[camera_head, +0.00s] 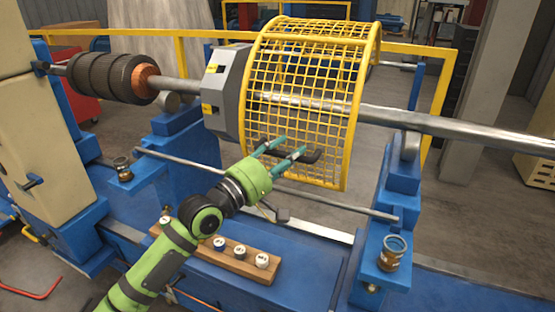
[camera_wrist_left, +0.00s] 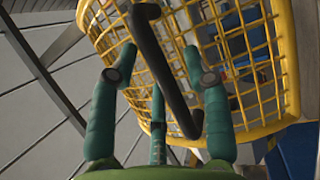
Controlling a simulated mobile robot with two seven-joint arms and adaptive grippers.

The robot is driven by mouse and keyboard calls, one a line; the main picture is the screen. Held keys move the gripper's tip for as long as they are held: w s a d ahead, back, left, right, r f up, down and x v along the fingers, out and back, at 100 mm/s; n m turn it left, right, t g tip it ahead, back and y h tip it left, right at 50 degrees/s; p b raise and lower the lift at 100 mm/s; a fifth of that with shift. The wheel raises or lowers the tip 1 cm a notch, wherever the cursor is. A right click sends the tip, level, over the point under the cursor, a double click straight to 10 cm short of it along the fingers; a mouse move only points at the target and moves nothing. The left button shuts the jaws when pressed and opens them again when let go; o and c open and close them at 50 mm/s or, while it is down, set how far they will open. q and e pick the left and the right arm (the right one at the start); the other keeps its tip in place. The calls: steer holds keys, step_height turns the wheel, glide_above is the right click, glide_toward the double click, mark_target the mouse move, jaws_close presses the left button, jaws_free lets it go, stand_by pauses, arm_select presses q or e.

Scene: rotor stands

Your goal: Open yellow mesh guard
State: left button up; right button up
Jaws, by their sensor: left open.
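The yellow mesh guard (camera_head: 310,75) is a curved wire cage around a steel shaft (camera_head: 430,123). It hangs down on the front side of the shaft. A black bar handle (camera_head: 311,157) is on its lower front; in the left wrist view the handle (camera_wrist_left: 165,70) runs lengthwise between my fingers, with the yellow mesh (camera_wrist_left: 245,40) behind it. My left gripper (camera_head: 291,149), green with teal fingers, is open at the handle, its fingers on either side of it. I cannot tell if they touch it. My right gripper is out of view.
A grey housing (camera_head: 226,90) stands at the guard's left side. Blue stands (camera_head: 402,180) support the shaft, and a thin rod (camera_head: 345,205) crosses below the guard. A wooden block with several round parts (camera_head: 240,262) lies under my arm. Small cups (camera_head: 393,252) stand on blue ledges.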

arm_select(q)
steer(key=v, duration=1.1)
steer(key=shift+s+a, duration=0.3)
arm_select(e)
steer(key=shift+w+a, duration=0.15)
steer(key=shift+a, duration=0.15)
arm_select(q)
steer(key=shift+f, duration=0.1)
